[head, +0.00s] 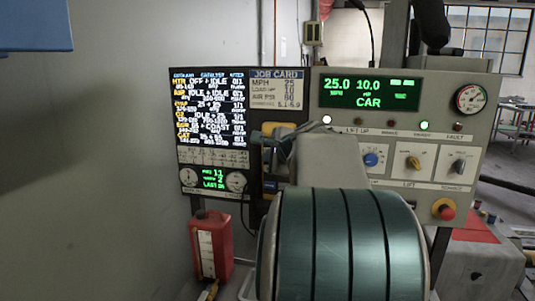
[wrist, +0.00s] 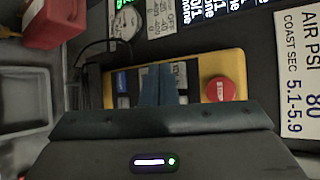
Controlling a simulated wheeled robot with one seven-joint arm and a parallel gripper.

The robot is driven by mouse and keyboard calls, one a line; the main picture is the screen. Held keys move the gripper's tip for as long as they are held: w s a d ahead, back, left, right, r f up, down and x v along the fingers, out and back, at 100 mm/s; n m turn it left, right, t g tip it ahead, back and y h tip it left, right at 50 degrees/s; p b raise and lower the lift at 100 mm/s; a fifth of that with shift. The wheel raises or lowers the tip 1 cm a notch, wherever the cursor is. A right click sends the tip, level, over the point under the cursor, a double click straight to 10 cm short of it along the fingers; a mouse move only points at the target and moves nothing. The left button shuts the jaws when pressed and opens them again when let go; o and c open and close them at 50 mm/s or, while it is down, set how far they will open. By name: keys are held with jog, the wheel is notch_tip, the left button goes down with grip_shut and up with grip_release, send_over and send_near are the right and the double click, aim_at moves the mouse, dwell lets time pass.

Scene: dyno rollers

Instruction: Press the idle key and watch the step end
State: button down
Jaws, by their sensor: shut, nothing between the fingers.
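A yellow-framed key box is fixed to the dark panel; its top edge (head: 283,127) shows in the head view, with the rest largely behind my gripper. In the wrist view the yellow frame (wrist: 190,57) holds a blue-labelled key (wrist: 122,82), a pale key (wrist: 180,75) and a red button (wrist: 220,88). I cannot read which is the idle key. My gripper (head: 272,143) is shut and empty in front of the box. In the wrist view its fingertips (wrist: 157,72) overlap the middle of the key row; I cannot tell whether they touch.
The green display (head: 368,93) reads 25.0 MPH, 10.0 and CAR. The step screen (head: 210,107) lists OFF + IDLE and other rows, with a small green readout (head: 213,179) below. A job card (head: 277,88), knobs and a red stop button (head: 444,210) are nearby. A red container (head: 211,245) stands lower left.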

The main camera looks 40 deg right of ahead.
jog(key=shift+w+d, duration=0.45)
jog(key=shift+d, duration=0.15)
jog(key=shift+w+d, duration=0.3)
dwell(0.4)
jog(key=shift+a, duration=0.1)
jog(key=shift+s+a, duration=0.55)
jog(key=s+a, duration=0.3)
jog(key=a, duration=0.1)
jog(key=shift+s+b, duration=0.15)
jog(key=shift+b, duration=0.15)
jog(key=shift+d, duration=0.15)
dwell(2.5)
